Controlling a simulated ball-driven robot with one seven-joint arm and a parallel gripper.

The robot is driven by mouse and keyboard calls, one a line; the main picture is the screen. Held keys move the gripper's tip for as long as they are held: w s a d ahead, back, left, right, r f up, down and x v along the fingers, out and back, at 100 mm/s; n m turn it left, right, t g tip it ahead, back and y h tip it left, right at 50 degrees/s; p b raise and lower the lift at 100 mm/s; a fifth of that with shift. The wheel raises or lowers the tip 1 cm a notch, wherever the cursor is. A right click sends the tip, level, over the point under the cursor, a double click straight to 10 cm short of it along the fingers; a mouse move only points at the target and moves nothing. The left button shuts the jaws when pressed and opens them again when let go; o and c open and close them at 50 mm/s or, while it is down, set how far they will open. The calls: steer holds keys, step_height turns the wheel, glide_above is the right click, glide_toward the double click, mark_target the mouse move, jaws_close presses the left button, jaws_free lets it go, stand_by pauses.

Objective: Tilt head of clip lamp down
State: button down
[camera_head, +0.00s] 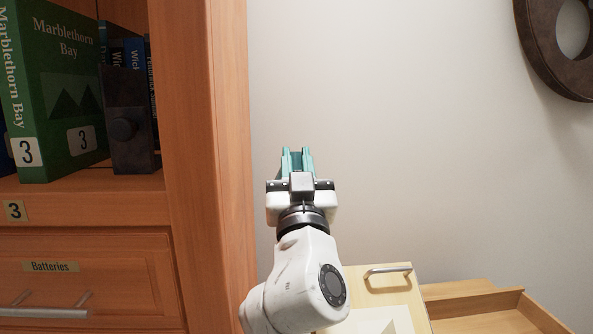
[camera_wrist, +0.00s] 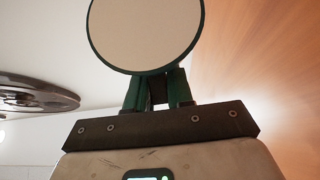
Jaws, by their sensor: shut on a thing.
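A round cream disc with a dark green rim, which looks like the head of the clip lamp (camera_wrist: 146,32), fills the upper middle of the wrist view and runs past the top edge. My gripper (camera_wrist: 156,80) meets its lower rim with green fingers, shut on it. The lamp's clip and arm are hidden. In the head view, my gripper (camera_head: 298,157) points up and away beside the wooden bookcase, its teal fingers close together. I cannot make out the lamp there; my gripper may hide it.
The bookcase (camera_head: 207,150) stands close on the left, with a green book (camera_head: 55,85), a dark box (camera_head: 130,122) and a drawer labelled Batteries (camera_head: 85,268). A pale cabinet with a handle (camera_head: 388,270) and an open wooden tray (camera_head: 490,305) are lower right. A dark ring (camera_head: 540,50) hangs on the wall.

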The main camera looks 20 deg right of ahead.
steer(key=shift+w+d+f, duration=0.15)
steer(key=shift+w+f, duration=0.05)
steer(key=shift+f, duration=0.35)
steer(key=c, duration=1.1)
jaws_free()
steer(key=shift+r, duration=0.2)
steer(key=b+v, duration=0.1)
steer(key=v, duration=1)
steer(key=shift+r, duration=0.1)
